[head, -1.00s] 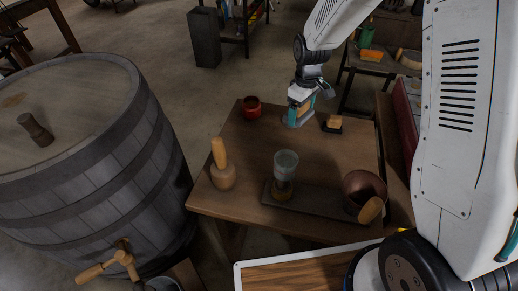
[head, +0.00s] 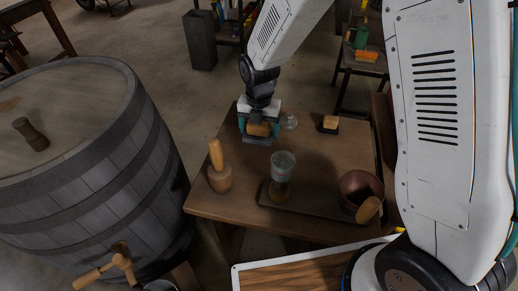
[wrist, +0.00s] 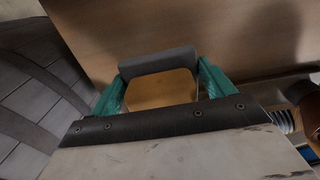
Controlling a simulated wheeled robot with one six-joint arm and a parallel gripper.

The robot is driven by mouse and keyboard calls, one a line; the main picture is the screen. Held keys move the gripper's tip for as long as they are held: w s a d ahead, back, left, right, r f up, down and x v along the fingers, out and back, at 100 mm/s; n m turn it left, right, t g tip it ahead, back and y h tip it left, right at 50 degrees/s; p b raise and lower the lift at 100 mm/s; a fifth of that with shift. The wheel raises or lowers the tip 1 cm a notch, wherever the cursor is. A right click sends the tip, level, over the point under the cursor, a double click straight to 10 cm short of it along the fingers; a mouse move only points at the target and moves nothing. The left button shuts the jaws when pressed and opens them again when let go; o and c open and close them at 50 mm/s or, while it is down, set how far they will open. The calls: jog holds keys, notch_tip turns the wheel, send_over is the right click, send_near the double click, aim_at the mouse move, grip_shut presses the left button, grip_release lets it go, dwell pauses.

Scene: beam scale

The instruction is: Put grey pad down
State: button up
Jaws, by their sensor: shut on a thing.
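The grey pad (head: 257,141) has a wooden block (head: 258,129) on top, and shows between my fingers in the head view. My gripper (head: 259,127) is shut on it, one teal finger on each side, over the far left part of the table (head: 320,165). In the wrist view, the pad (wrist: 158,62) and its wooden part (wrist: 160,89) sit between the teal fingers (wrist: 161,86). I cannot tell whether the pad's underside touches the table.
A small clear glass (head: 290,122) stands close to the right of my gripper. A block on a dark base (head: 330,123) lies farther right. A large barrel (head: 80,190) is left of the table.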

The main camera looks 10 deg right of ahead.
aim_at(259, 152)
notch_tip(259, 152, down, 8)
jog(key=shift+r, duration=0.2)
jog(key=shift+f, duration=0.15)
jog(key=o, duration=0.9)
